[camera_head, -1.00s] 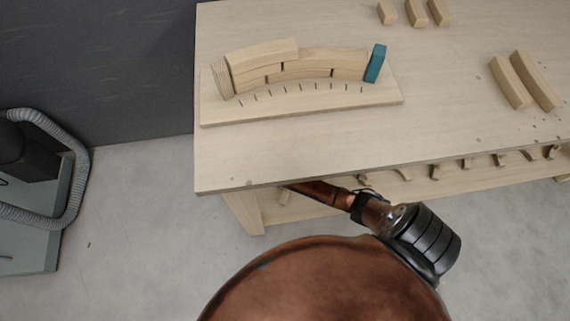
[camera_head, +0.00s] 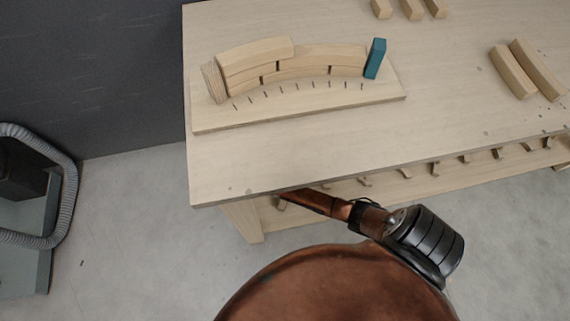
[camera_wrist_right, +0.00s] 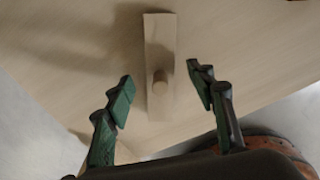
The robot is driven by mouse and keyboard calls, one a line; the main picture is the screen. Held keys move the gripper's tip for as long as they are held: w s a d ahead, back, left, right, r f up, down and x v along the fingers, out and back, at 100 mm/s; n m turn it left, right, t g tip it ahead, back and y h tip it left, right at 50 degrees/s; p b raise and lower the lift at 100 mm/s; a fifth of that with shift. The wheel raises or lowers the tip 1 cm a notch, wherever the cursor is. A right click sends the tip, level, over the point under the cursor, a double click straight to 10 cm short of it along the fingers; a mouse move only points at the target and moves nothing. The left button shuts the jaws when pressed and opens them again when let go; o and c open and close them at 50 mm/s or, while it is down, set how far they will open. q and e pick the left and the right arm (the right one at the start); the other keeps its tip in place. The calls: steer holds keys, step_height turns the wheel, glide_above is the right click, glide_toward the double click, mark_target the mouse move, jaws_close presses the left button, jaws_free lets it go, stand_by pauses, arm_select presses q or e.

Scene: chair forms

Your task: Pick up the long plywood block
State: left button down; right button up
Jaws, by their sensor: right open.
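In the right wrist view a long pale wooden piece (camera_wrist_right: 158,45) with a short round peg (camera_wrist_right: 160,88) lies against a pale wooden surface. I cannot tell whether this is the long plywood block. My right gripper (camera_wrist_right: 163,87) is open, its green-padded fingers apart on either side of the piece, with nothing held. In the head view, curved pale wooden strips (camera_head: 258,62) stand on a form board (camera_head: 300,108), between a grained end block (camera_head: 215,83) and a teal block (camera_head: 375,58). No gripper shows there.
Two long curved pale blocks (camera_head: 512,72) lie at the right of the bench top (camera_head: 330,150). Several small blocks (camera_head: 411,8) lie at its back edge. The front of the bench top is clear. A grey hose (camera_head: 68,190) stands at far left.

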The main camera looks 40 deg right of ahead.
steer(key=shift+c, duration=0.3)
jaws_close()
steer(key=shift+r, duration=0.15)
stand_by(0.3)
